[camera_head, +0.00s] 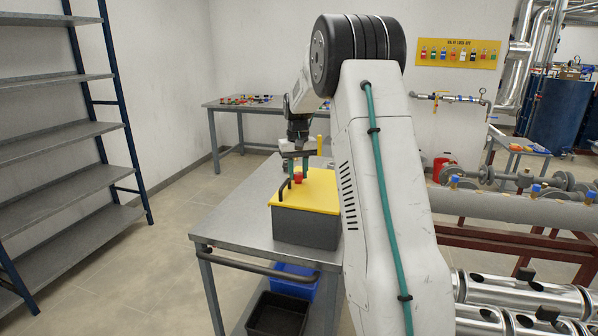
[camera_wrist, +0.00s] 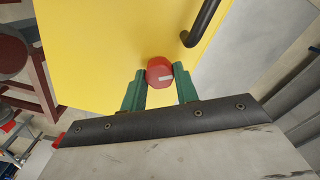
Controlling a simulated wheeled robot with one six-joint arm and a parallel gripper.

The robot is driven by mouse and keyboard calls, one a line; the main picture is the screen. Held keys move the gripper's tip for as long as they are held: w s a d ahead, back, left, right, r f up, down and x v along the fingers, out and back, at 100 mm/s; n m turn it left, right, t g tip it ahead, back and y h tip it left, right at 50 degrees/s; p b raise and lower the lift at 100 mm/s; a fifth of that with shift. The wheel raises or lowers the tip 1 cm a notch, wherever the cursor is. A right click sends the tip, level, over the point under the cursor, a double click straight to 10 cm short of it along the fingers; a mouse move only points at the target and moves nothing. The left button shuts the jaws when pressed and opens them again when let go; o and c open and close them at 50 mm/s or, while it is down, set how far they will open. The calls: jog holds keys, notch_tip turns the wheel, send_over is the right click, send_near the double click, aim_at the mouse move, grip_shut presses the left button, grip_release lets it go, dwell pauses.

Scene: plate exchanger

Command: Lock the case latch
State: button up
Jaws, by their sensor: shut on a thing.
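The case (camera_head: 305,222) is a dark grey box with a yellow lid (camera_head: 318,196), standing on a metal cart. Its yellow lid also fills much of the wrist view (camera_wrist: 105,45). A red latch knob (camera_wrist: 159,72) with a pale mark sits on the lid, and it shows small in the head view (camera_head: 298,177). My gripper (camera_wrist: 160,75) is over the lid with its two green fingers on either side of the red knob, shut on it. A black handle (camera_wrist: 203,22) curves up from the lid beside the knob. My arm hides the case's right part in the head view.
The cart top (camera_head: 232,215) is clear to the left of the case. A blue bin (camera_head: 293,281) and a black bin (camera_head: 280,315) sit below. Empty shelves (camera_head: 65,130) stand at the left; pipework (camera_head: 520,205) runs at the right. A table (camera_head: 245,104) with small items is behind.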

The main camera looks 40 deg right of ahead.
aim_at(297, 173)
jog(key=m, duration=0.6)
jog(key=shift+w, duration=0.1)
jog(key=shift+a+m, duration=0.1)
jog(key=shift+m, duration=0.2)
dwell(0.3)
jog(key=o, duration=1)
jog(key=shift+a, duration=0.2)
jog(key=shift+d, duration=0.2)
jog(key=shift+r, duration=3.9)
